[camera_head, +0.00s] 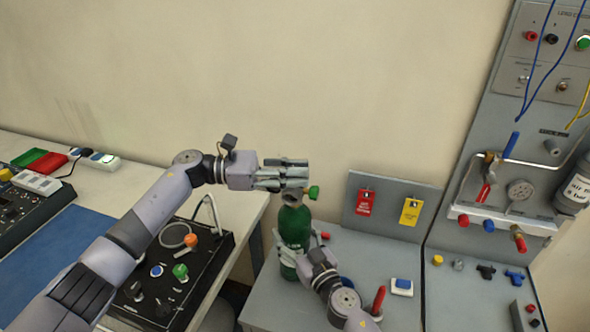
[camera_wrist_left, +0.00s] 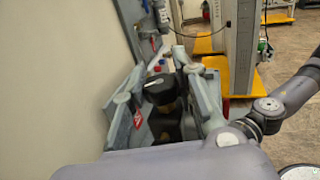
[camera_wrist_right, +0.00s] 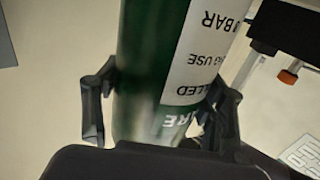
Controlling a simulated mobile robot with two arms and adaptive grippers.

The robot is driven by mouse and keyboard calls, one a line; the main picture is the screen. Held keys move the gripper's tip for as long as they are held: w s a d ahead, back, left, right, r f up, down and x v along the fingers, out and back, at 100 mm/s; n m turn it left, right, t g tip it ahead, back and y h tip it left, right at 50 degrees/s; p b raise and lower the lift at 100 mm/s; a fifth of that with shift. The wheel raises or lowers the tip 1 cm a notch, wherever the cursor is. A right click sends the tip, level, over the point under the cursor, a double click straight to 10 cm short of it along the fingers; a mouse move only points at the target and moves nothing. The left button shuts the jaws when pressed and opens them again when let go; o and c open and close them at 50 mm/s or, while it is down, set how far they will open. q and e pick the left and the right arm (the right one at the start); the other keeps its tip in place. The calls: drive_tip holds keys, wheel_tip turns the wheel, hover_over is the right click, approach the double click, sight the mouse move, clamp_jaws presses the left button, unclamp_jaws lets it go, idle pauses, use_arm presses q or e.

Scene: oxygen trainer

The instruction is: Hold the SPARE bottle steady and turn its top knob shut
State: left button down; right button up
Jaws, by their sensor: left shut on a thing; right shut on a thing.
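The green SPARE bottle (camera_head: 294,230) stands upright on the grey bench. Its label reads upside down in the right wrist view (camera_wrist_right: 150,75). My right gripper (camera_head: 292,252) is shut on the bottle's body from the near side; one finger shows on each side in the right wrist view (camera_wrist_right: 160,105). My left gripper (camera_head: 291,176) is shut at the bottle's top, over the valve. In the left wrist view a dark top knob (camera_wrist_left: 160,92) with a pale mark sits between its fingers. In the head view the fingers hide the knob. A small green fitting (camera_head: 313,192) sticks out at the right of the valve.
A small panel (camera_head: 385,208) with a red tag (camera_head: 365,201) and a yellow tag (camera_head: 410,211) stands right of the bottle. A tall panel (camera_head: 535,125) with a gauge and hoses is farther right. A black control box (camera_head: 215,245) is at the left, across a gap.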

use_arm(q)
drive_tip(key=shift+w+f+m+g, duration=0.1)
drive_tip(key=shift+w+m+g, duration=0.1)
drive_tip(key=shift+m+g, duration=1.2)
drive_tip(key=shift+g+y, duration=0.3)
drive_tip(key=shift+g, duration=0.3)
drive_tip(key=shift+s+g, duration=0.2)
drive_tip(key=shift+g, duration=0.2)
drive_tip(key=c, duration=1.3)
unclamp_jaws()
drive_tip(key=shift+m, duration=0.3)
wheel_tip(320, 180, up, 10)
drive_tip(key=shift+r, duration=0.1)
